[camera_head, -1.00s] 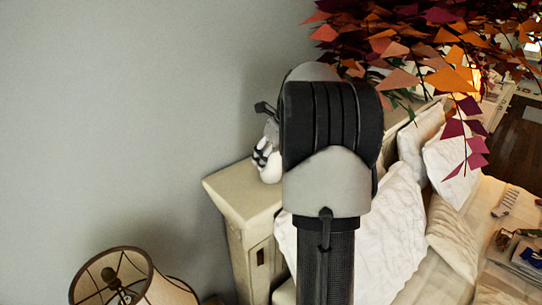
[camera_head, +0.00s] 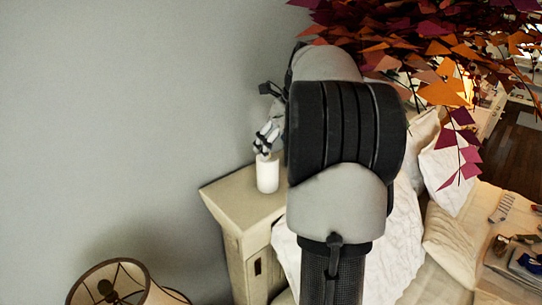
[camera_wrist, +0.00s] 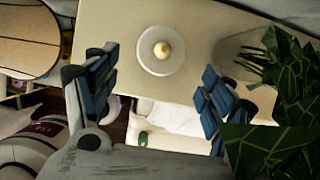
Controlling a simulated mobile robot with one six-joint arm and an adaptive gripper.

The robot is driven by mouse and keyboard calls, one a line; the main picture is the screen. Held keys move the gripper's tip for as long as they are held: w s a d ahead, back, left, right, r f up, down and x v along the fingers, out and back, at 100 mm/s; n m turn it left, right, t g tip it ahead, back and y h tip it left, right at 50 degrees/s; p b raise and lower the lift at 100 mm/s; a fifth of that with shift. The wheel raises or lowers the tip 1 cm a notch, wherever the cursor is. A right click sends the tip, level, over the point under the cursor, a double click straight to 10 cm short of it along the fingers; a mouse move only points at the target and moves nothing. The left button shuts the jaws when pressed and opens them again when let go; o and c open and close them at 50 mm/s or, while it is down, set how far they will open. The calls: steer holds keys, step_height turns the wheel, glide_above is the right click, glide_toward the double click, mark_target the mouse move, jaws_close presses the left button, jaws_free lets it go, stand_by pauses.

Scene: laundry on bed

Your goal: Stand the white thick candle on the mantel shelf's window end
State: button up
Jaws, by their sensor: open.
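The white thick candle (camera_head: 268,173) stands upright on the near left end of the cream mantel shelf (camera_head: 228,199) in the head view. In the wrist view the candle (camera_wrist: 161,50) shows from above as a pale disc with a yellowish centre, on the bare shelf top (camera_wrist: 197,25). My gripper (camera_wrist: 160,90) is open, with its blue-padded fingers spread wide. The candle lies beyond the fingertips, between their lines, and is not gripped. In the head view my gripper (camera_head: 268,140) is just above the candle, partly hidden by my arm.
A lampshade (camera_head: 122,285) is at the lower left; it also shows in the wrist view (camera_wrist: 28,38). Dark green leaves (camera_wrist: 285,100) crowd the right of the wrist view. Orange and purple foliage (camera_head: 430,45) hangs at the upper right. Pillows (camera_head: 455,160) lie on the bed beside the shelf.

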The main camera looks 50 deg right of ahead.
steer(key=shift+v, duration=1.35)
steer(key=shift+w, duration=0.1)
